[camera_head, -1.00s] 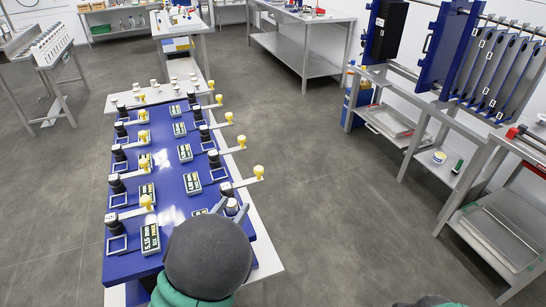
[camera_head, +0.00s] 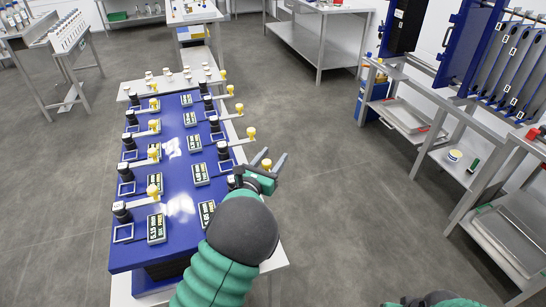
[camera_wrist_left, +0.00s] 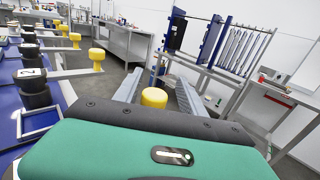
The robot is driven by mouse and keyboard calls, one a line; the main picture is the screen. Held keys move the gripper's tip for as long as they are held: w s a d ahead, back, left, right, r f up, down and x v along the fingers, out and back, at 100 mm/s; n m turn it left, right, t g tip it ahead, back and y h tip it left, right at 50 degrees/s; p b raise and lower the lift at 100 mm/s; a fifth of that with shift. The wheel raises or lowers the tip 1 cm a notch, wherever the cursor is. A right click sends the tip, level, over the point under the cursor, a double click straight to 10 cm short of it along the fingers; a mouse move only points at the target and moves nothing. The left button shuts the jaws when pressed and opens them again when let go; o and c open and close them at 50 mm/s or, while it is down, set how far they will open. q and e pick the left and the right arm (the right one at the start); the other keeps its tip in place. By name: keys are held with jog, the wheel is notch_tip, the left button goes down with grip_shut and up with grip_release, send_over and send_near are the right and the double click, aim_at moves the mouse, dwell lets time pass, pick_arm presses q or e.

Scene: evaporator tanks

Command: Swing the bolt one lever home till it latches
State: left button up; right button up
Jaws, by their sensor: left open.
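A blue block (camera_head: 180,222) carries two rows of black posts with grey levers ending in yellow knobs. My left gripper (camera_head: 264,160) is at the block's near right corner, open, its fingers on either side of a yellow knob (camera_head: 266,164). In the left wrist view, the same knob (camera_wrist_left: 154,97) sits between the two open fingers (camera_wrist_left: 158,80), with a gap showing on each side. This lever's post and number are hidden by my gripper. The neighbouring post marked 2 (camera_wrist_left: 35,82) has its lever and knob (camera_wrist_left: 96,56) pointing outward. My right gripper is out of view.
Small display boxes (camera_head: 200,174) stand between the rows. White pegs (camera_head: 167,76) stand on the bench behind the block. A steel rack with grey plates (camera_head: 500,60) and shelves are at the right. The floor (camera_head: 340,200) between is clear.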

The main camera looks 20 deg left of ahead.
pick_arm(q)
jog(key=shift+w+a+f, duration=0.2)
jog(key=shift+w+a, duration=0.1)
jog(key=shift+a, duration=0.15)
jog(key=shift+s+d+r, duration=0.1)
jog(key=shift+d, duration=0.2)
jog(key=c, duration=0.9)
jog(key=shift+a, duration=0.1)
grip_shut()
